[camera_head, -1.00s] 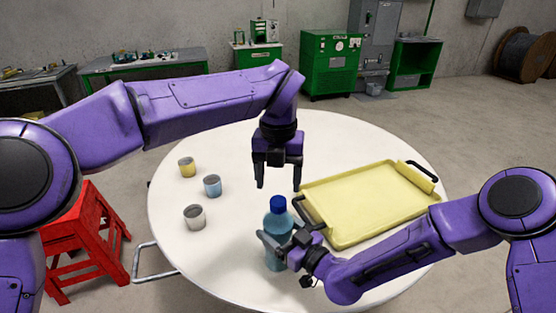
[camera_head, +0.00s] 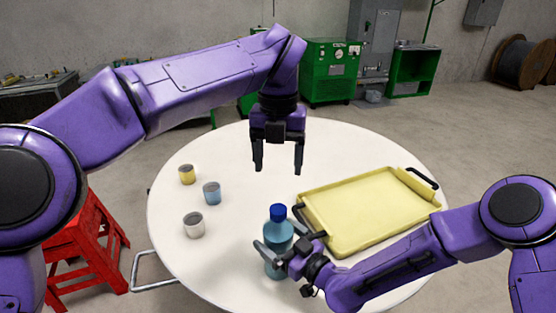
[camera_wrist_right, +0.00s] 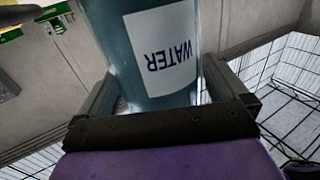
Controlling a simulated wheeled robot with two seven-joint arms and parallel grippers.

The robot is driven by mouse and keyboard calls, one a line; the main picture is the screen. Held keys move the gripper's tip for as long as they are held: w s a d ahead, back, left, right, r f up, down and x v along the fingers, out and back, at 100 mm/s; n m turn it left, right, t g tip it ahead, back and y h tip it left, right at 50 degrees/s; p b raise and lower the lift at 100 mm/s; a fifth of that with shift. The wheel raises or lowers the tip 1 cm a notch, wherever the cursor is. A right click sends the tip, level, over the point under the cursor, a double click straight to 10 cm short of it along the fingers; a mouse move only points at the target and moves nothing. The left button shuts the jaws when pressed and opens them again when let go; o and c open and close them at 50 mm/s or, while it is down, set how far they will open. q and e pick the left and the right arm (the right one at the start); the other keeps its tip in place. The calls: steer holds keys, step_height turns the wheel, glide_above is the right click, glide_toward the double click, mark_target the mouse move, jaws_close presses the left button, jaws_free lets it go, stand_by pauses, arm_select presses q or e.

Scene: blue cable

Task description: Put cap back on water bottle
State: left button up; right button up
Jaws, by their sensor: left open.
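The water bottle (camera_head: 278,235) stands upright near the front of the round white table (camera_head: 215,255). A blue cap (camera_head: 278,211) sits on top of its neck. My right gripper (camera_head: 281,244) is shut around the bottle's body, one finger on each side. In the right wrist view, the bottle (camera_wrist_right: 152,25) with its white WATER label is between the two fingers. My left gripper (camera_head: 278,168) is open and empty, pointing down above and behind the cap, clear of it.
A yellow tray (camera_head: 345,243) with dark handles lies right of the bottle. A red stool (camera_head: 85,245) is beside the table.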

steer(key=b+v, duration=0.2)
steer(key=v, duration=0.7)
steer(key=shift+d, duration=0.1)
steer(key=shift+s+d+r, duration=0.1)
steer(key=shift+s+d, duration=0.25)
steer(key=shift+s, duration=0.15)
